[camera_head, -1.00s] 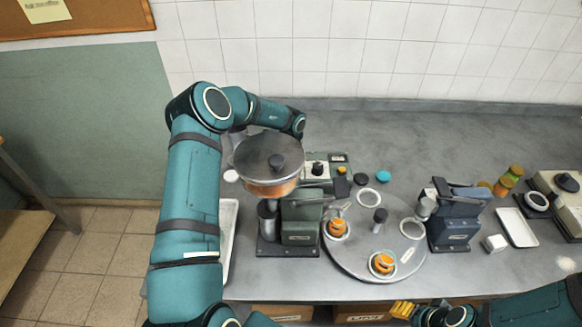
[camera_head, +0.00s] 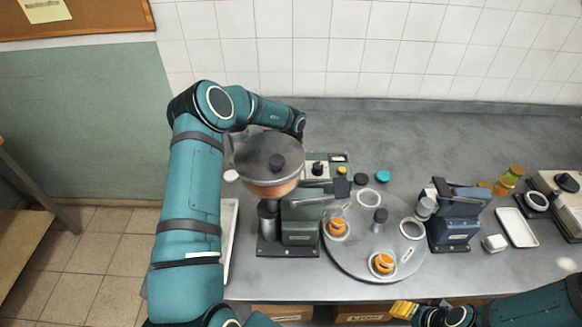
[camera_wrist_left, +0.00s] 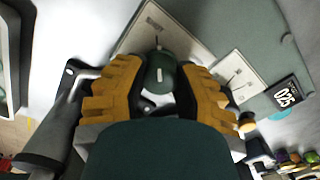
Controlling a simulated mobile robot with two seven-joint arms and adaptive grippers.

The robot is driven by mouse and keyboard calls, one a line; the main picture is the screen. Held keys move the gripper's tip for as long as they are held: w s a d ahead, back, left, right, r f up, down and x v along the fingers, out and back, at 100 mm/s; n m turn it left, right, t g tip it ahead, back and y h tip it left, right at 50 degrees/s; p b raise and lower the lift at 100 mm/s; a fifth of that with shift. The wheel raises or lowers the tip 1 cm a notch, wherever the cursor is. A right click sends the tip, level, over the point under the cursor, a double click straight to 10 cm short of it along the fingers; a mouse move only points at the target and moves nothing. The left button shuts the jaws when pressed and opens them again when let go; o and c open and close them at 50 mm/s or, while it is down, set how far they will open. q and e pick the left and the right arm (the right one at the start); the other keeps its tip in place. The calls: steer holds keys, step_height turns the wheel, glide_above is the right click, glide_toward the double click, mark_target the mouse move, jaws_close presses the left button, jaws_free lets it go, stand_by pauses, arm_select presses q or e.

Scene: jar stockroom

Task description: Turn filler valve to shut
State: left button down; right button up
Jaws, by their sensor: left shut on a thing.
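The filler has a round hopper with a grey lid (camera_head: 268,152) and orange contents, above a green body (camera_head: 302,222) in the head view. In the left wrist view, my left gripper (camera_wrist_left: 161,85) has its yellow fingers on both sides of a dark green rounded part (camera_wrist_left: 160,72) with a pale mark, apparently the filler's valve, and is shut on it. In the head view the hopper and my arm hide this gripper and the valve. My right gripper (camera_head: 403,309) shows only yellow fingertips at the bottom edge; its opening is unclear.
A round turntable (camera_head: 350,262) beside the filler carries jars with orange contents (camera_head: 383,263). A blue-grey machine (camera_head: 455,218) stands to its right. A control box (camera_head: 318,168) is behind the filler. The back of the bench is mostly clear.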

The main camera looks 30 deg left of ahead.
arm_select(q)
steer(key=shift+d+f+n, duration=0.1)
steer(key=shift+n, duration=0.3)
steer(key=shift+s, duration=0.1)
steer(key=c, duration=0.6)
jaws_free()
step_height(320, 180, up, 12)
steer(key=shift+r, duration=0.1)
stand_by(0.5)
